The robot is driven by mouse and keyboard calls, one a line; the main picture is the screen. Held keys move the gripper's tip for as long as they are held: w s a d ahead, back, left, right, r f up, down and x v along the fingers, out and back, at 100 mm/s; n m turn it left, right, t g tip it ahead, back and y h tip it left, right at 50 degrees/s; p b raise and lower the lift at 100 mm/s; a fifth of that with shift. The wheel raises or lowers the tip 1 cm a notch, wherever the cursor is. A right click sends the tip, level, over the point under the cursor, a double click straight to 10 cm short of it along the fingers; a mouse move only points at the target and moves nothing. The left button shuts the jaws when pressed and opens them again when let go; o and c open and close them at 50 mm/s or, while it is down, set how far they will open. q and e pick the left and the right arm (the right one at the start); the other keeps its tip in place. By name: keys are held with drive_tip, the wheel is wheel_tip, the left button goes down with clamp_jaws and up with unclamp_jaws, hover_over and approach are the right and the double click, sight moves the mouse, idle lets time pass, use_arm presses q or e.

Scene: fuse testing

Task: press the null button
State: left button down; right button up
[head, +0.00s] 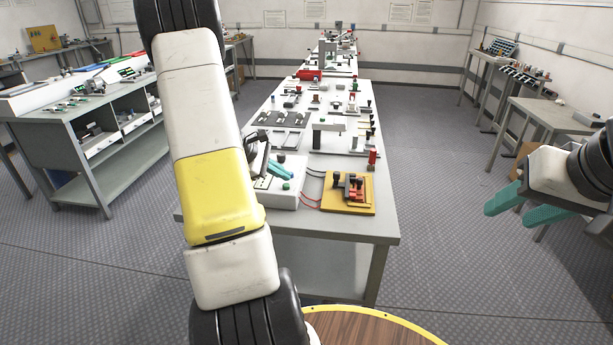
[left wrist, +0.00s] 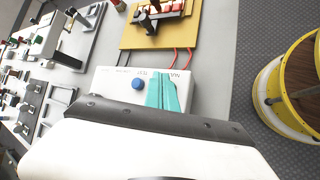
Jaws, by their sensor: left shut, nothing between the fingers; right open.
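A white test box (head: 286,201) sits near the front edge of the long table, and it also shows in the left wrist view (left wrist: 104,80). A blue button (left wrist: 138,84) is on its top, with small printed labels too blurred to read surely. In the head view a green button (head: 286,186) shows on the box. My left gripper (head: 280,170) is shut and empty, its teal fingers over the box. In the left wrist view its fingertips (left wrist: 162,92) are right of the blue button and hide part of the panel. I cannot tell whether they touch it. My right gripper (head: 511,205) is open and empty, away from the table.
A yellow board (head: 362,206) with red and black parts lies right of the box, joined by red and black wires. A red-topped post (head: 373,158) stands behind it. Several fuse fixtures fill the long table (head: 350,228) further back.

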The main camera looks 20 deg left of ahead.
sight(283, 185)
use_arm(q)
drive_tip(key=shift+f, duration=0.15)
drive_tip(key=shift+f, duration=0.25)
drive_tip(key=shift+f, duration=0.4)
idle(0.5)
idle(0.4)
drive_tip(key=shift+r, duration=0.8)
drive_tip(key=shift+r, duration=0.15)
drive_tip(key=shift+r, duration=2.4)
